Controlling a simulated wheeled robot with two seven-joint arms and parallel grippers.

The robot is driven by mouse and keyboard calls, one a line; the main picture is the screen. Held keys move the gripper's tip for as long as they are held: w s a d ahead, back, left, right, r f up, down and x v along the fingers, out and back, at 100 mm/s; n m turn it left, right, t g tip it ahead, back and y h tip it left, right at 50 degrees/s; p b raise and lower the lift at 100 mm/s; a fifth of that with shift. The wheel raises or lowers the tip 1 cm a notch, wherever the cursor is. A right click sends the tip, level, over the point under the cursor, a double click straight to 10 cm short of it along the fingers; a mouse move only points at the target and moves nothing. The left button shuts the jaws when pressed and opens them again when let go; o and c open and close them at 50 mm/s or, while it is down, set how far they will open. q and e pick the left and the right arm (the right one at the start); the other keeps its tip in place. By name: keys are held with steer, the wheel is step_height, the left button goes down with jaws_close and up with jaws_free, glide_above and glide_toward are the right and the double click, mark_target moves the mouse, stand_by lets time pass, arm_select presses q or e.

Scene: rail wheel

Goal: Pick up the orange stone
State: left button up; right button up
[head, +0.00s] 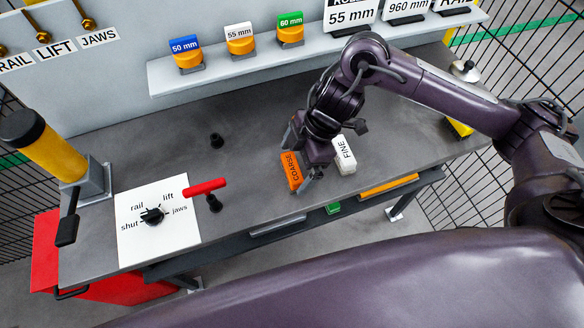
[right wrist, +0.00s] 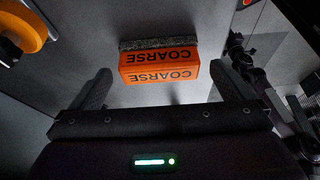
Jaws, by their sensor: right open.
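The orange stone (head: 292,171), marked COARSE, lies on the grey bench near its front edge. My right gripper (head: 301,160) is over it, with a finger showing on either side. In the right wrist view the orange stone (right wrist: 160,66) sits ahead of and between the two open fingers (right wrist: 165,88), with visible gaps to both. The jaws hold nothing. My left gripper is not in view.
A white stone (head: 344,155) marked FINE lies just right of my right gripper. A dial panel (head: 155,218) and a red-handled lever (head: 205,188) are to the left. A shelf (head: 215,82) with coloured gauge blocks runs behind. The bench middle (head: 250,150) is clear.

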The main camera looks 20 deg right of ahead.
mark_target(292, 167)
steer(key=shift+x, duration=1.05)
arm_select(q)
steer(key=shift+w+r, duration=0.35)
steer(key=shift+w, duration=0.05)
arm_select(e)
steer(key=shift+a+f, duration=0.15)
steer(key=shift+f, duration=0.05)
steer(key=c, duration=1)
steer(key=shift+c, duration=0.2)
steer(key=shift+r, duration=0.15)
steer(key=shift+w+r, duration=0.1)
steer(key=shift+r, duration=0.45)
arm_select(q)
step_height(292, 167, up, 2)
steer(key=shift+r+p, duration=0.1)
steer(key=shift+p, duration=1.05)
arm_select(e)
step_height(292, 167, up, 19)
steer(key=shift+f, duration=0.15)
